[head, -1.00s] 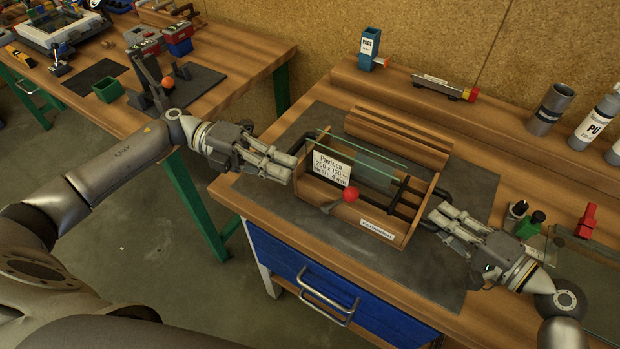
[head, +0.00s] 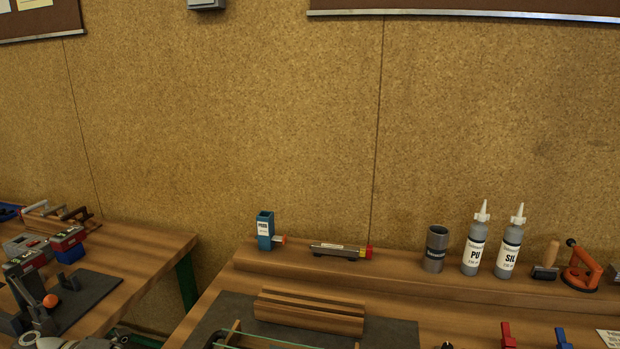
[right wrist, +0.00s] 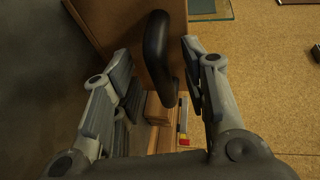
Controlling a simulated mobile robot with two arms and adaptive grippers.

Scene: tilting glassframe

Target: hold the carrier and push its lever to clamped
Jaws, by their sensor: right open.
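The carrier shows in the right wrist view as a brown wooden side panel (right wrist: 112,25) with a black curved handle (right wrist: 157,45). My right gripper (right wrist: 160,72) is open, with its fingers on either side of this handle; I cannot tell if they touch it. In the head view only a top bit of the carrier, a wooden upright (head: 232,332) and glass edge, shows at the bottom edge. The lever with its red ball is out of view.
A ribbed wooden block (head: 310,312) lies behind the carrier. The back shelf holds a blue holder (head: 265,232), a grey cup (head: 436,248) and two bottles (head: 475,245). A side bench (head: 135,255) stands at the left. A cork wall (head: 280,120) closes the back.

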